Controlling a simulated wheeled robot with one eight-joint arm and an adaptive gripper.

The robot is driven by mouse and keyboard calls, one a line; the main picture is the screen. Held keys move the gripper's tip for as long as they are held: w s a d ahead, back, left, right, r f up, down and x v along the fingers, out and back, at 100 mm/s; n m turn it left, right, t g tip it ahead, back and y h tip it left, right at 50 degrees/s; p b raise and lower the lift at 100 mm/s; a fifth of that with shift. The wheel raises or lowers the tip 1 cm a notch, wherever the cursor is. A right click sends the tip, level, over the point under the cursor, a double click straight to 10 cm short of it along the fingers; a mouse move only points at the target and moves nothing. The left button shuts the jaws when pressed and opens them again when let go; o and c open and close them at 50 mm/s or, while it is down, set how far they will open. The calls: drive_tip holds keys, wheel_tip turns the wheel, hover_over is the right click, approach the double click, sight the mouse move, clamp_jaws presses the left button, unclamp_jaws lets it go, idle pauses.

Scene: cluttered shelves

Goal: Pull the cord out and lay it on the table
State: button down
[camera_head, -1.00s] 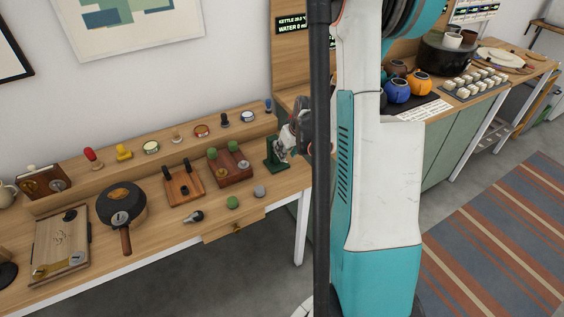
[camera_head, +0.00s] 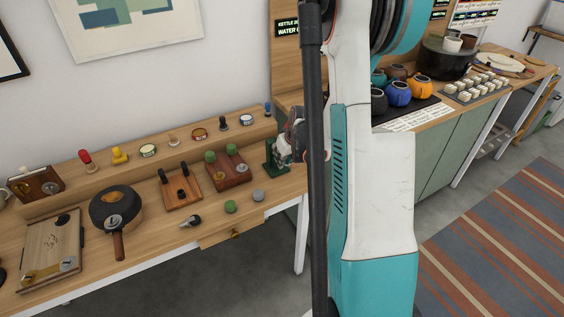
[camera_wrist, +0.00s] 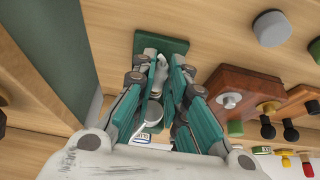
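A dark green stand (camera_head: 271,156) stands at the right end of the wooden table, and its square base (camera_wrist: 175,46) shows in the wrist view. My gripper (camera_head: 287,150) is right at this stand, partly hidden behind my own arm. In the wrist view its teal fingers (camera_wrist: 164,75) lie on either side of a pale grey-white piece (camera_wrist: 157,80) in front of the green base. I cannot tell whether the fingers touch or grip this piece. No cord can be made out clearly; it may be hidden by the fingers or too small to see.
A red-brown block with green knobs (camera_head: 229,173) stands close left of the stand, also in the wrist view (camera_wrist: 232,85). Green and grey pucks (camera_head: 230,206) lie near the front edge. A raised ledge (camera_head: 105,180) with several small items runs behind. Bare table (camera_head: 165,238) lies front left.

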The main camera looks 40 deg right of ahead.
drive_tip(key=shift+s, duration=0.15)
drive_tip(key=shift+s+a+b, duration=0.15)
drive_tip(key=shift+s+a, duration=0.05)
drive_tip(key=shift+s, duration=0.6)
drive_tip(key=shift+s+a+b, duration=0.1)
drive_tip(key=shift+s+a, duration=0.1)
drive_tip(key=shift+s, duration=0.55)
drive_tip(key=shift+s+a+b, duration=0.15)
drive_tip(key=shift+s+a, duration=0.05)
drive_tip(key=shift+s, duration=0.6)
drive_tip(key=shift+s+a+r, duration=0.25)
drive_tip(key=shift+s+a, duration=0.1)
drive_tip(key=f+b, duration=0.1)
drive_tip(key=s+a+f+b, duration=0.1)
drive_tip(key=b, duration=0.1)
drive_tip(key=shift+s+a+f, duration=0.1)
drive_tip(key=shift+f, duration=0.6)
drive_tip(key=shift+f+b, duration=0.35)
drive_tip(key=shift+f, duration=0.35)
